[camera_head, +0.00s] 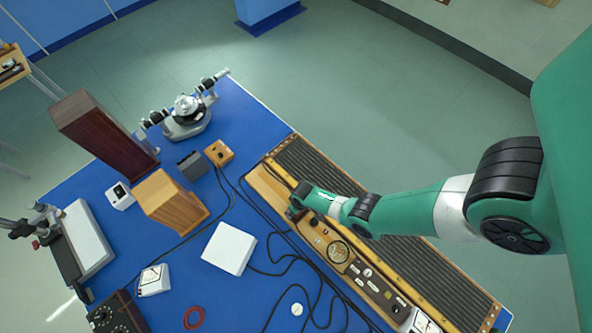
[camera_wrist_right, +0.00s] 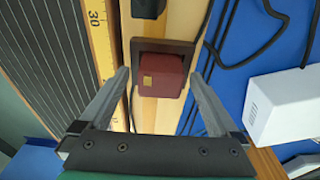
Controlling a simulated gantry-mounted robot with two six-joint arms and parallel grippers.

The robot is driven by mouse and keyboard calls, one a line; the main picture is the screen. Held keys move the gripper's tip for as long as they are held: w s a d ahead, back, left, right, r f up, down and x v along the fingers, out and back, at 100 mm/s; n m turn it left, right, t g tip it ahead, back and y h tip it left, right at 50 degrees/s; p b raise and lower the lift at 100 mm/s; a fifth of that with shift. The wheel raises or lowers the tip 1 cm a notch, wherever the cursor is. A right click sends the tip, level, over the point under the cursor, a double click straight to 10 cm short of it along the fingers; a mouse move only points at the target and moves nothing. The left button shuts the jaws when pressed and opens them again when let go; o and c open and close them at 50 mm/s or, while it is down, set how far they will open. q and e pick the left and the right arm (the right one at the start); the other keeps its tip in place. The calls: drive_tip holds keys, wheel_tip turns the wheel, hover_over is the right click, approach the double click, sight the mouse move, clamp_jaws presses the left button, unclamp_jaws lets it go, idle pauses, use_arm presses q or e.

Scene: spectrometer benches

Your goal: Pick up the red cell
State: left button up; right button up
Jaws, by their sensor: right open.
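The red cell (camera_wrist_right: 160,76) is a small dark red block with a yellow square mark. In the right wrist view it sits in a dark square frame on a pale wooden board. My right gripper (camera_wrist_right: 159,84) is open, with one finger on each side of the cell and gaps between them. My left gripper is not in view.
A ribbed dark panel with a ruler strip (camera_wrist_right: 100,38) runs beside the cell. Black cables (camera_head: 250,205) and a white box (camera_head: 229,248) lie on the other side. A wooden block (camera_head: 170,203), a spectrometer (camera_head: 186,118) and a red ring (camera_head: 194,317) are on the blue table.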

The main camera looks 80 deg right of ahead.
drive_tip(key=shift+r, duration=0.1)
clamp_jaws()
idle(0.3)
